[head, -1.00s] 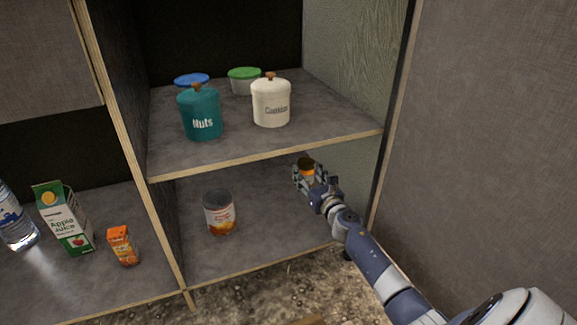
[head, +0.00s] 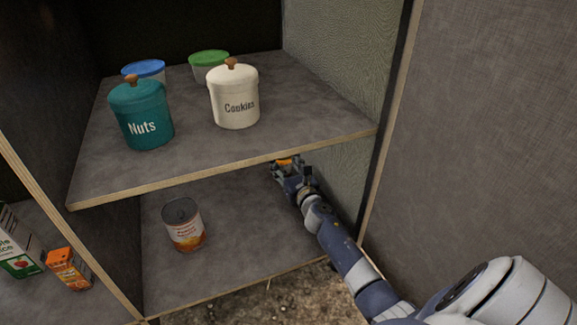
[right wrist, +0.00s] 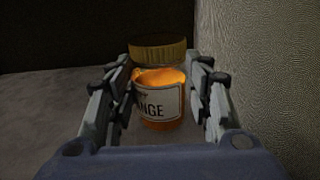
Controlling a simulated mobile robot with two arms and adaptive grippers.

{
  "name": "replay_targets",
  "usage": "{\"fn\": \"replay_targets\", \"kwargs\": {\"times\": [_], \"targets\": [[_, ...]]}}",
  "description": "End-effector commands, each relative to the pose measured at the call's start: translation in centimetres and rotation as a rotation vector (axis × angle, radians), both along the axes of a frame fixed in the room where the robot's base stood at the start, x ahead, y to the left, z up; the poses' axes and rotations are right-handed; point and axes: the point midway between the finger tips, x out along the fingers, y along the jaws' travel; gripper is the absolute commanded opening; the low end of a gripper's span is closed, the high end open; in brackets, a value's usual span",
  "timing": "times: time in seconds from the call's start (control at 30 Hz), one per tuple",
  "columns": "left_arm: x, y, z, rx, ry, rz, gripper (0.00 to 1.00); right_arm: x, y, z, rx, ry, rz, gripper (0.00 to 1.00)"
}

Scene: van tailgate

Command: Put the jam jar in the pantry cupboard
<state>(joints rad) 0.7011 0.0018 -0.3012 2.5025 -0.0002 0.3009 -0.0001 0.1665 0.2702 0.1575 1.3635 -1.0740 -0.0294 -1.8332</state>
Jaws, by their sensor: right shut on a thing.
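The jam jar (right wrist: 158,100), orange with a gold lid and a label ending in "NGE", is between the fingers of my right gripper (right wrist: 155,105) in the right wrist view. The gripper is shut on it. In the head view my right gripper (head: 291,168) reaches into the lower compartment of the cupboard (head: 225,171), near its right wall. Only a bit of the orange jar (head: 285,161) shows there, below the upper shelf's edge. I cannot tell whether the jar touches the lower shelf. My left gripper is not in view.
A tin can (head: 184,226) stands on the lower shelf to the left. The upper shelf holds a teal Nuts canister (head: 141,118), a white Cookies canister (head: 233,98) and lidded tubs (head: 209,65). A juice carton (head: 18,248) and small orange carton (head: 68,269) stand in the left compartment.

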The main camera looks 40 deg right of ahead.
Motion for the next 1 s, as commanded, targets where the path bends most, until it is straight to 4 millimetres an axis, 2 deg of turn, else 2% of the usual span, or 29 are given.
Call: {"fn": "replay_targets", "kwargs": {"times": [0.33, 0.37, 0.43, 0.47, 1.0], "targets": [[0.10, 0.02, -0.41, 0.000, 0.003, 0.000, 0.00, 0.04, 0.07, -0.22, -0.002, -0.003, 0.000, 0.13], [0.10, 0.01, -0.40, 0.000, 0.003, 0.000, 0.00, 0.00, 0.07, -0.34, 0.000, -0.001, 0.000, 0.48], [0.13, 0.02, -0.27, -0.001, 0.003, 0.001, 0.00, 0.00, 0.07, -0.22, 0.000, -0.001, 0.000, 0.64], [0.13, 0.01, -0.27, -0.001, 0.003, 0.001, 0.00, 0.00, 0.07, -0.23, 0.000, -0.001, 0.000, 0.66], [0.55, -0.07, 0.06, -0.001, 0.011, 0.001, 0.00, -0.13, -0.34, -0.04, -0.002, 0.000, 0.003, 0.66]]}}
